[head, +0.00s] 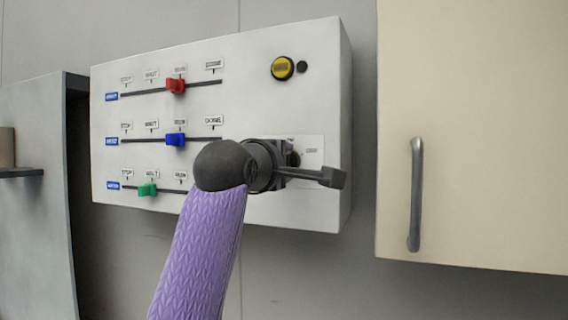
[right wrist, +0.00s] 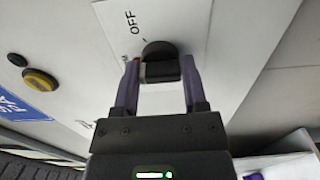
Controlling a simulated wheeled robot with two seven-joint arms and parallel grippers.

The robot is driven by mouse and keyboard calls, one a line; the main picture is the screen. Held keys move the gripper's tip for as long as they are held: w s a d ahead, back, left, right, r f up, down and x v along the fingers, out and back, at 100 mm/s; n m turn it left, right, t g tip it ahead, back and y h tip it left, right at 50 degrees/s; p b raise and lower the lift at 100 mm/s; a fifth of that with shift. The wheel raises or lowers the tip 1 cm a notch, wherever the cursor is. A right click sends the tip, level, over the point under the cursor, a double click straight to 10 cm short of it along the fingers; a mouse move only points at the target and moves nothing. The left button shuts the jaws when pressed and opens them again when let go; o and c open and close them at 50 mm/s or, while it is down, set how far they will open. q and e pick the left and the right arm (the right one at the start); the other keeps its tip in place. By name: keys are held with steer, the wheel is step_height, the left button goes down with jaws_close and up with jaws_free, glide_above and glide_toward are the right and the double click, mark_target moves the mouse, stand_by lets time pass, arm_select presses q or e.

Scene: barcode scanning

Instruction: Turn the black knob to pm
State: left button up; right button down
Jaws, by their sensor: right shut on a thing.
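The black knob (right wrist: 159,50) sits on a white label plate and shows between my fingers in the right wrist view. My right gripper (right wrist: 159,72) is shut on it, one purple finger on each side. A small red mark shows beside the left fingertip. The word OFF (right wrist: 131,21) is printed up and left of the knob; I cannot read a pm mark. In the head view my right gripper (head: 287,164) is at the lower right of the control box, and the wrist hides most of the knob. My left gripper is not in view.
The white control box (head: 235,105) carries red (head: 176,86), blue (head: 175,139) and green (head: 148,189) sliders on slots. A yellow button (head: 282,68) is above the knob. A cream cabinet (head: 470,130) with a metal handle (head: 416,195) stands close on the right.

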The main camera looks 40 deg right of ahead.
steer(key=shift+c, duration=0.7)
jaws_free()
steer(key=b+v, duration=0.4)
steer(key=v, duration=0.6)
